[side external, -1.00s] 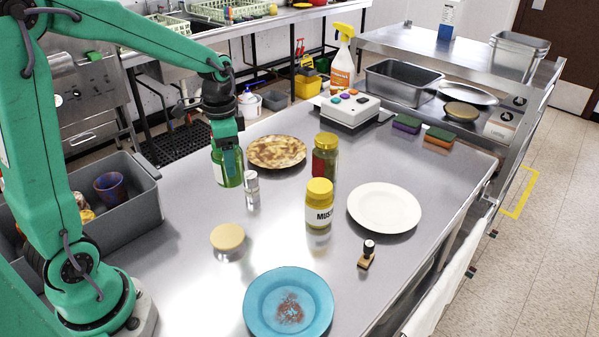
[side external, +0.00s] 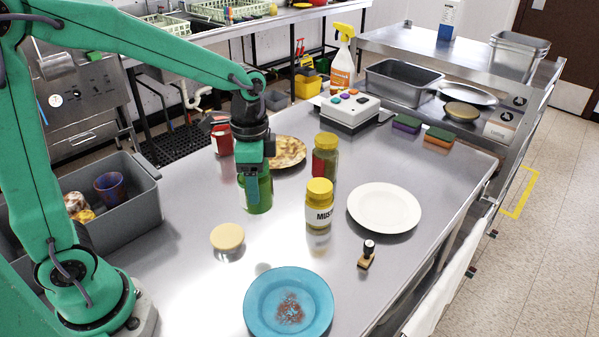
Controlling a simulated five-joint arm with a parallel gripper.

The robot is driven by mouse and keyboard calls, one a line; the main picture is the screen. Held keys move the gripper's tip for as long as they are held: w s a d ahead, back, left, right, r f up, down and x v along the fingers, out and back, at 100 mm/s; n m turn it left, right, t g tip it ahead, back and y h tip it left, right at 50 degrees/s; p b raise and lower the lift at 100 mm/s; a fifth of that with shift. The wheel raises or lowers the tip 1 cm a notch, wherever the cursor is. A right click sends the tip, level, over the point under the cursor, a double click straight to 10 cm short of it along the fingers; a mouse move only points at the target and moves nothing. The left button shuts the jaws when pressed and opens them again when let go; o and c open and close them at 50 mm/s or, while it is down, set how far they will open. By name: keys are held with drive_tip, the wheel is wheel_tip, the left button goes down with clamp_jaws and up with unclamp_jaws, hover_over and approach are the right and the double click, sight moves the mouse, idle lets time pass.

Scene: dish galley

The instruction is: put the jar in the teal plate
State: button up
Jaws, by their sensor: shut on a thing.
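My gripper (side external: 253,180) is shut on a green jar (side external: 259,197), its fingers reaching down over the jar's upper part. The jar is upright over the middle-left of the steel table; I cannot tell how far it is above the surface. The teal plate (side external: 256,315) lies at the front of the table, nearer the camera than the jar and apart from it. A brownish-red patch marks the plate's centre, and nothing stands on it.
A mustard jar (side external: 319,208) and another yellow-lidded jar (side external: 325,160) stand right of my gripper. A tan-topped round item (side external: 228,237) lies left of the path to the plate. A white plate (side external: 384,208), stamp (side external: 367,255), patterned plate (side external: 290,152) and grey bin (side external: 135,205) are around.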

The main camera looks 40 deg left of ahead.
drive_tip(key=s+d+m, duration=1)
drive_tip(key=s+d, duration=0.9)
drive_tip(key=d, duration=0.2)
drive_tip(key=shift+d+r, duration=0.25)
drive_tip(key=shift+w, duration=0.1)
hover_over(289, 308)
wheel_tip(289, 308, down, 7)
drive_tip(key=shift+f, duration=2)
drive_tip(key=shift+f, duration=0.15)
